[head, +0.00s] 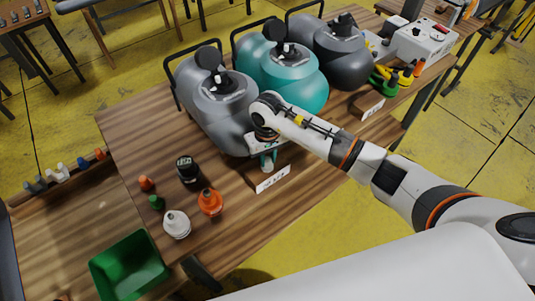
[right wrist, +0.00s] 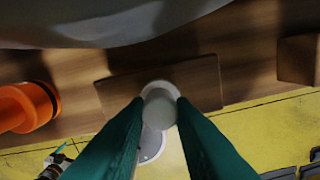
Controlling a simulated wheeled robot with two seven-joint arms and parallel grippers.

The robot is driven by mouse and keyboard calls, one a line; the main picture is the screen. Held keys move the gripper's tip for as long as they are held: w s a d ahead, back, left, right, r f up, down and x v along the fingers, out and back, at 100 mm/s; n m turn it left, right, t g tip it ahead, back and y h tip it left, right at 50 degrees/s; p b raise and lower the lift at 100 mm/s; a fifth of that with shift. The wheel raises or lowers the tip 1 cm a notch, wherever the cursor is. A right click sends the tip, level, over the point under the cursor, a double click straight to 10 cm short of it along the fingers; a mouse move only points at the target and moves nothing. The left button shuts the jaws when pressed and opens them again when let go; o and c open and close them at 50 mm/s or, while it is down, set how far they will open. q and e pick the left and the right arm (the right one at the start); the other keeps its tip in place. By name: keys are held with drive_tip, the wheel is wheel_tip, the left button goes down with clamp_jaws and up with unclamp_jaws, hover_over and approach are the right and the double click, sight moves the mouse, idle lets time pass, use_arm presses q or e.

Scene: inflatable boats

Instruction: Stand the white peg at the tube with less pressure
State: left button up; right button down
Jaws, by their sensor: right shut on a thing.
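The inflatable tubes stand in a row on the wooden table: a light grey one (head: 213,108), a teal one (head: 306,88) and a dark grey one (head: 345,62). My right gripper (head: 267,160) is low in front of the light grey tube, beside a small white-labelled block (head: 271,179). In the right wrist view its green fingers (right wrist: 160,108) are shut on the white peg (right wrist: 158,98), which has a pale round end. Its lower part is partly hidden, so I cannot tell if it touches the table. My left gripper is out of view.
A second labelled block (head: 369,106) stands further right. A black cap (head: 187,169), an orange nozzle (head: 210,202) and a white nozzle (head: 176,224) stand left of the gripper. A green bin (head: 127,266) is at the front left. A pale pump box (head: 424,40) is at the far right.

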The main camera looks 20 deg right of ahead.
sight(268, 159)
drive_tip(key=shift+f, duration=0.15)
drive_tip(key=c, duration=1.2)
unclamp_jaws()
drive_tip(key=shift+c, duration=0.2)
drive_tip(key=shift+r, duration=0.35)
wheel_tip(268, 159, up, 12)
drive_tip(key=b, duration=0.4)
drive_tip(key=shift+f, duration=0.15)
